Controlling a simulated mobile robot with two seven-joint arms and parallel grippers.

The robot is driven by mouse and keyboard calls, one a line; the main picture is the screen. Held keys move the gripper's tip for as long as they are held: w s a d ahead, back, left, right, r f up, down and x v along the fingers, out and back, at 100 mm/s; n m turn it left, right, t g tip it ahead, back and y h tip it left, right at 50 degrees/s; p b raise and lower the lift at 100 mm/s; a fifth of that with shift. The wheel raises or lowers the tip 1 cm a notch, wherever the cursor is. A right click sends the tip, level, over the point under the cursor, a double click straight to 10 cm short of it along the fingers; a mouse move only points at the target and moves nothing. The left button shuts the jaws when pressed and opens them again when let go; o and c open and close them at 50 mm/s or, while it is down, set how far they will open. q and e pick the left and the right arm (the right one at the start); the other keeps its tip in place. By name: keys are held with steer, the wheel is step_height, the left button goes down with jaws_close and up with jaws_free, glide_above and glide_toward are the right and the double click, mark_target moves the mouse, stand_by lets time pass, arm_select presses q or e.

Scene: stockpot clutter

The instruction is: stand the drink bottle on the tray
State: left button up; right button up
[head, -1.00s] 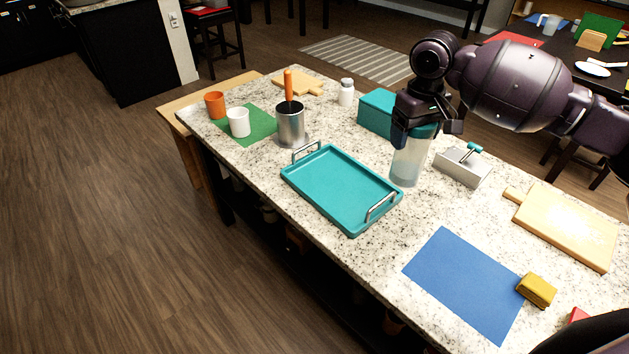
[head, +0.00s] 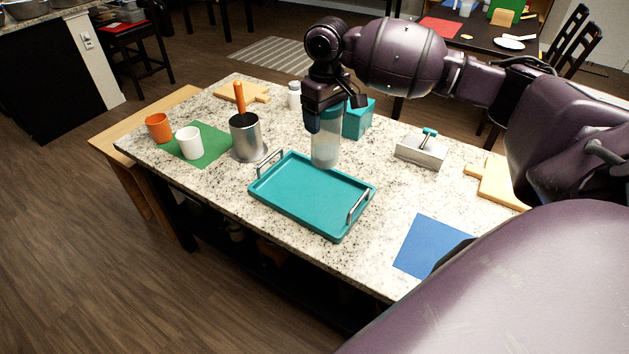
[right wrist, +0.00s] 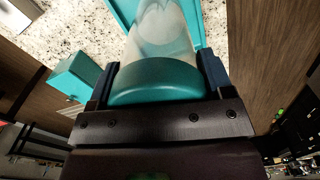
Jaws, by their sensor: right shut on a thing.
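The drink bottle, with a clear body (head: 325,150) and a teal cap (right wrist: 160,80), is upright in my right gripper (head: 321,112). The right gripper is shut around the cap, with one finger on each side in the right wrist view (right wrist: 158,82). The teal tray (head: 290,205) with two metal handles lies on the speckled counter. In the head view the bottle's base shows at the tray's far edge; whether it is clear of the counter is hard to tell. In the wrist view teal tray surface (right wrist: 122,12) shows behind the bottle. My left gripper is not in view.
A teal box (head: 360,120) stands close behind the bottle. A metal canister (head: 246,138) with an orange-handled tool is left of the tray. A grey block with a teal handle (head: 421,151) is at right. A blue mat (head: 425,245) lies at front right.

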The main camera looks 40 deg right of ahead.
mark_target(324, 158)
step_height(324, 158, down, 11)
steer(key=shift+r+b, duration=0.2)
steer(key=shift+b, duration=0.4)
steer(key=shift+w+f, duration=0.1)
steer(key=shift+f, duration=0.55)
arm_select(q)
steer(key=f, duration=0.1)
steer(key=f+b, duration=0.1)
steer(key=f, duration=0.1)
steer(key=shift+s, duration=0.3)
arm_select(e)
step_height(324, 158, down, 5)
steer(key=shift+f, duration=0.2)
